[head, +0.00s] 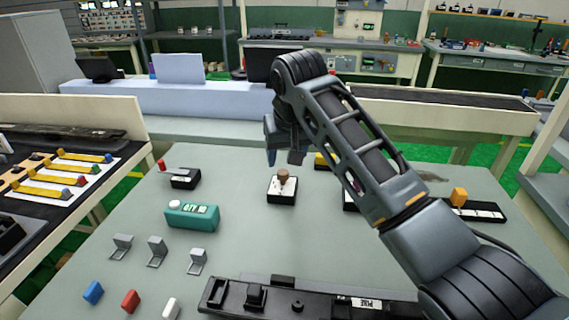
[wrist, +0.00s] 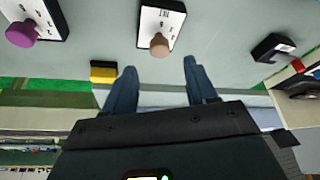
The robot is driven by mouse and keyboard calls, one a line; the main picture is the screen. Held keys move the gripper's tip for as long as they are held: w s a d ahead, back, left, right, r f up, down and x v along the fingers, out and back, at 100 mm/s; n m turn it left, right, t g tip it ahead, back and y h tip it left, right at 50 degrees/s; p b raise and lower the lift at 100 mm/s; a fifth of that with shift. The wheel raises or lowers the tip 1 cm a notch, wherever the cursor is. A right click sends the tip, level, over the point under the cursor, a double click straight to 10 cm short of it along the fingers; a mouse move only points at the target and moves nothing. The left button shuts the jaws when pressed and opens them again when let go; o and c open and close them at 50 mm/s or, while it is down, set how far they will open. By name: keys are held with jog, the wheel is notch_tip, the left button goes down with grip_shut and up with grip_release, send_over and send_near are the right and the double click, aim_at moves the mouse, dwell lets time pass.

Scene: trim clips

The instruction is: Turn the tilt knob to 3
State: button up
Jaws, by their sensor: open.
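A tan knob (head: 283,177) stands upright on a small white-topped black box (head: 281,195) near the middle of the table. The knob also shows in the wrist view (wrist: 159,45), with small marks and a short label on its plate that I cannot read surely. A purple knob (wrist: 20,33) on a similar plate is at the wrist view's left; my arm mostly hides it in the head view. An orange knob (head: 459,196) stands on a longer plate at the right.
A small black box (head: 185,179) and a teal counter (head: 192,215) are left of the tan knob. Grey clips (head: 157,251), coloured pieces and a long black trim (head: 300,298) lie in front. The table between is clear.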

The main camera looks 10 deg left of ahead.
aim_at(283, 172)
jog(key=x, duration=0.5)
jog(key=shift+w+f, duration=0.15)
jog(key=shift+f, duration=0.25)
jog(key=c, duration=1.1)
